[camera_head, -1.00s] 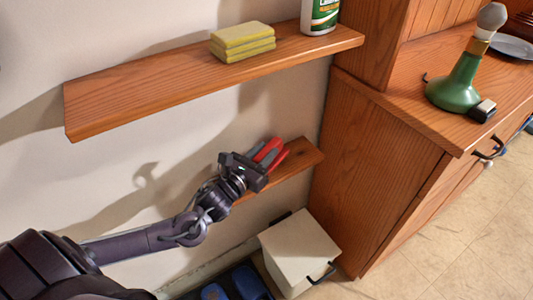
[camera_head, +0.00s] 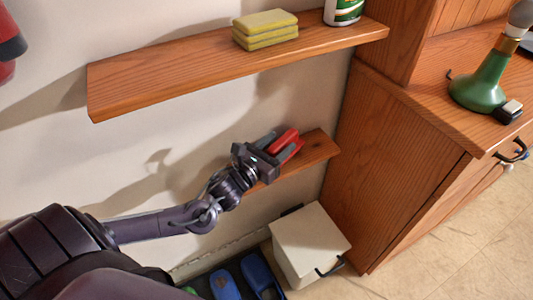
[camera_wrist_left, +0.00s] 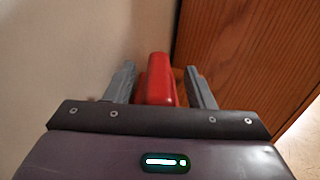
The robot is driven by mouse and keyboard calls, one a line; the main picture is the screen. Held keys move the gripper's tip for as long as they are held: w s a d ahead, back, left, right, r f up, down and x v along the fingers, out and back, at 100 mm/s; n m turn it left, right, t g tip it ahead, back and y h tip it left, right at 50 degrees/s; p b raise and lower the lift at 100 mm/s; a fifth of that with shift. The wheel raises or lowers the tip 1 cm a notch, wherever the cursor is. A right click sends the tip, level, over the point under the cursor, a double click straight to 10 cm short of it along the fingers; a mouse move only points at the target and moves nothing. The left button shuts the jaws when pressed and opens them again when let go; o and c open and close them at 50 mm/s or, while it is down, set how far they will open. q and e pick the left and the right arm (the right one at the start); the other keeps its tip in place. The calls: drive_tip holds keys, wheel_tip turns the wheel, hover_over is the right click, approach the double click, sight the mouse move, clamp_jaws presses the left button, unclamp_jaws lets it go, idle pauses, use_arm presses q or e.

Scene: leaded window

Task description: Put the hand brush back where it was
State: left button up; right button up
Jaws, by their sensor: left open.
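The hand brush, seen as a red piece (camera_head: 285,141), is at the lower wooden shelf (camera_head: 318,148). Its bristles cannot be made out. My left gripper (camera_head: 280,145) is open at this shelf, with a grey finger on each side of the red piece. In the left wrist view the red piece (camera_wrist_left: 160,80) stands between the two spread fingers, with a visible gap on the right side. Whether it touches the left finger is unclear. My right gripper is not in view.
The upper shelf (camera_head: 190,67) holds yellow sponges (camera_head: 265,30) and a bottle (camera_head: 343,10). Below are a white box (camera_head: 310,245) and blue shoes (camera_head: 258,274).

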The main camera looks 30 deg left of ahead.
sight(269, 152)
use_arm(q)
drive_tip(key=s, duration=0.5)
drive_tip(key=shift+s+a+p, duration=0.15)
drive_tip(key=shift+a+p, duration=0.2)
drive_tip(key=shift+p, duration=0.05)
drive_tip(key=s, duration=0.4)
drive_tip(key=shift+s+a+p, duration=0.1)
drive_tip(key=shift+a+p, duration=0.2)
drive_tip(key=shift+p, duration=0.05)
drive_tip(key=shift+s+a, duration=0.15)
drive_tip(key=shift+s, duration=0.65)
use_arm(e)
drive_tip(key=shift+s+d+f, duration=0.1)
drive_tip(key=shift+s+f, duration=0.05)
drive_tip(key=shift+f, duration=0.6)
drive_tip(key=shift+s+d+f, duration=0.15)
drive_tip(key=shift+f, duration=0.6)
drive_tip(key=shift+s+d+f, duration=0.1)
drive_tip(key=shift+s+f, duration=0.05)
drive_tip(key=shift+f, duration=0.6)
